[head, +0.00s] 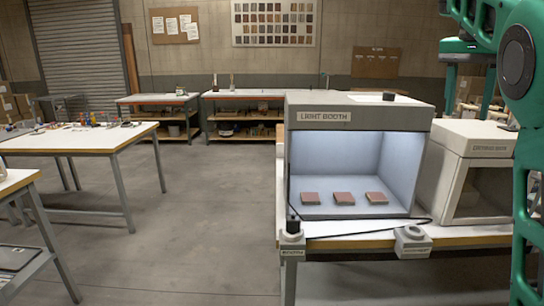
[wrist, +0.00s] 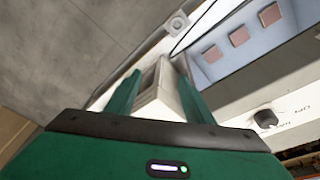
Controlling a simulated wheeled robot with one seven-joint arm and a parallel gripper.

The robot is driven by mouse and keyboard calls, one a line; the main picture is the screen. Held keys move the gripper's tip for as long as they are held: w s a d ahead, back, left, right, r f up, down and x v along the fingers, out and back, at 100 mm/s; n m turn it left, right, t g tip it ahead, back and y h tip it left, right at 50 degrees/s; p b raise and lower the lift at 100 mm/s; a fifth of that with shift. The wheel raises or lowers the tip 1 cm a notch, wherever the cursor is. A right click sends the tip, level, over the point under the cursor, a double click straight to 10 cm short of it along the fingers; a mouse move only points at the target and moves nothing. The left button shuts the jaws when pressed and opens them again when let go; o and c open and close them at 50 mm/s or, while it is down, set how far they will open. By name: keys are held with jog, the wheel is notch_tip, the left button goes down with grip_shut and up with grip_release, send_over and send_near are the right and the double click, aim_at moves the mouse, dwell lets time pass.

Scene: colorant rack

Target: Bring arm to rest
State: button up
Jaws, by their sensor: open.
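My gripper (wrist: 158,76) shows in the wrist view with its two green fingers apart. Nothing is seen held between them. A pale box lies in the picture behind the fingers; I cannot tell the distance to it. In the head view my green arm is folded up along the right edge, and the gripper itself is out of that picture.
A light booth (head: 360,112) with three reddish-brown tiles (head: 344,199) inside stands on the bench at right. A pale cabinet (head: 465,150) stands right of it, close to my arm. Another table (head: 75,141) is at left. The floor (head: 200,215) between is clear.

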jog(key=s+d+f+n+g+y, duration=0.1)
jog(key=s+d+f, duration=0.3)
jog(key=s+f, duration=0.25)
jog(key=s+d+f+g+y, duration=0.1)
jog(key=s+d+f, duration=0.2)
jog(key=s+f, duration=0.4)
jog(key=s+a+f+n, duration=0.1)
jog(key=s+a+f, duration=0.4)
jog(key=s+f, duration=0.4)
jog(key=s+a+f+n, duration=0.2)
jog(key=s+a+f, duration=0.4)
jog(key=s+f, duration=0.4)
jog(key=shift+f+t, duration=0.3)
jog(key=shift+f, duration=0.1)
jog(key=shift+w+f, duration=0.2)
jog(key=shift+w, duration=0.5)
